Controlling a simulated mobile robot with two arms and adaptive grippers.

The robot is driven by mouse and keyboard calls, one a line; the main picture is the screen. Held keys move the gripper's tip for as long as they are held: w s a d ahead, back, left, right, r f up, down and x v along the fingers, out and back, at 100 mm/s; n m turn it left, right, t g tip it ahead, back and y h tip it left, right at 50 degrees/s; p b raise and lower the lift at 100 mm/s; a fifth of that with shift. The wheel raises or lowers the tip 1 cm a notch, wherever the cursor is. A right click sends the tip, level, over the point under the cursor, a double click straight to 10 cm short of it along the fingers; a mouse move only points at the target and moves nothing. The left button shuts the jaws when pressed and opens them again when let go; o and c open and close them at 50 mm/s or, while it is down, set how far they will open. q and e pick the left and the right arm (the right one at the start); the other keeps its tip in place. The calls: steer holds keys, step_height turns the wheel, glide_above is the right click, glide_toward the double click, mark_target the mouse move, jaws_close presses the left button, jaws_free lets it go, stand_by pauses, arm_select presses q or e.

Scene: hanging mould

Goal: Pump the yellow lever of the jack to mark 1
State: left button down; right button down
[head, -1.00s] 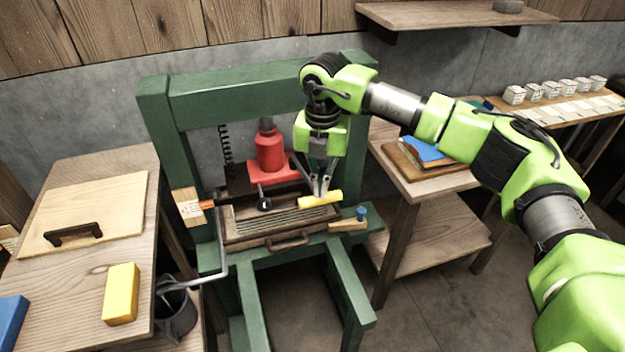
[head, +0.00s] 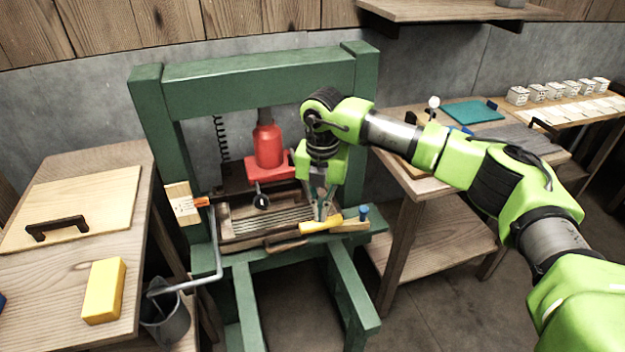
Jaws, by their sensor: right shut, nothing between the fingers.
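The jack (head: 267,147) is a red bottle shape on a red base inside a green press frame. Its yellow lever (head: 318,224) sticks out to the right, low, close to a small wooden block with a blue peg (head: 350,225). My right gripper (head: 321,213) points down, shut and empty, with its fingertips at the top of the lever and seemingly touching it. A pale mark board (head: 183,205) with an orange pointer (head: 202,202) is on the frame's left post; its marks are too small to read. My left gripper is out of view.
A wooden tray (head: 262,241) with slats lies below the jack. A grey bent bar and a bucket (head: 170,322) are at the lower left. A left table holds a yellow block (head: 104,290) and a handled board (head: 95,208). A wooden stand (head: 440,235) is to the right.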

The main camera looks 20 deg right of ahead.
step_height(320, 180, down, 4)
steer(key=shift+f+b, duration=0.2)
steer(key=shift+b, duration=1)
step_height(320, 180, up, 15)
steer(key=p, duration=0.8)
steer(key=shift+f+p, duration=0.2)
steer(key=shift+p, duration=0.15)
steer(key=b, duration=0.5)
glide_above(320, 224)
steer(key=w, duration=0.1)
steer(key=f, duration=0.7)
steer(key=shift+w+d+f, duration=0.15)
steer(key=shift+w+d, duration=0.05)
steer(key=shift+d, duration=0.05)
steer(key=shift+r+p, duration=0.45)
steer(key=shift+r, duration=0.05)
step_height(320, 224, up, 6)
steer(key=p, duration=0.3)
steer(key=shift+r, duration=0.15)
